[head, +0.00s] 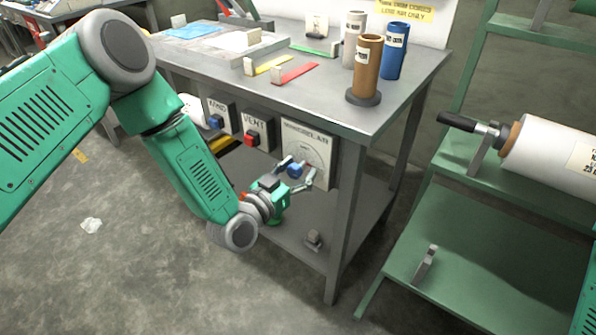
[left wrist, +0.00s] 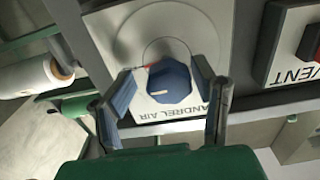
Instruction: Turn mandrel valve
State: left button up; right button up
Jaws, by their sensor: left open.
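The mandrel air valve is a blue knob (head: 295,170) on a pale square panel (head: 318,141) at the front of the grey workbench. In the left wrist view the blue knob (left wrist: 169,82) has a white pointer mark, and the panel (left wrist: 115,35) reads "MANDREL AIR", upside down. A small red mark shows on the dial near the knob. My left gripper (head: 299,176) is open in front of the panel. In the left wrist view its fingers (left wrist: 165,98) stand on either side of the knob, with gaps; I cannot tell how far forward they reach. My right gripper does not show.
A VENT panel with a red switch (head: 252,138) and another with a blue switch (head: 215,121) sit left of the valve. Brown (head: 366,68) and blue (head: 395,52) tubes stand on the bench (head: 345,118). A green rack (head: 440,240) with a white roll (head: 550,152) stands right.

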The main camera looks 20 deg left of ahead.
pick_arm(q)
jog(key=shift+s+a, duration=0.1)
jog(key=shift+a, duration=0.6)
jog(key=c, duration=1.2)
jog(key=shift+a+f, duration=0.1)
jog(key=shift+d+n, duration=0.3)
jog(key=shift+d, duration=0.05)
jog(key=n, duration=0.2)
jog(key=shift+a+n, duration=0.25)
jog(key=shift+n, duration=0.05)
jog(key=n, duration=0.2)
jog(key=shift+d+n, duration=0.1)
jog(key=shift+n, duration=0.3)
jog(key=n, duration=0.2)
jog(key=shift+f+n+b, duration=0.1)
jog(key=shift+n+b, duration=0.25)
jog(key=shift+n, duration=0.05)
jog(key=n+b, duration=0.1)
jog(key=n, duration=0.3)
jog(key=shift+f, duration=0.1)
jog(key=shift+f+n+b, duration=0.1)
jog(key=shift+n+b, duration=0.85)
jog(key=shift+n, duration=1.55)
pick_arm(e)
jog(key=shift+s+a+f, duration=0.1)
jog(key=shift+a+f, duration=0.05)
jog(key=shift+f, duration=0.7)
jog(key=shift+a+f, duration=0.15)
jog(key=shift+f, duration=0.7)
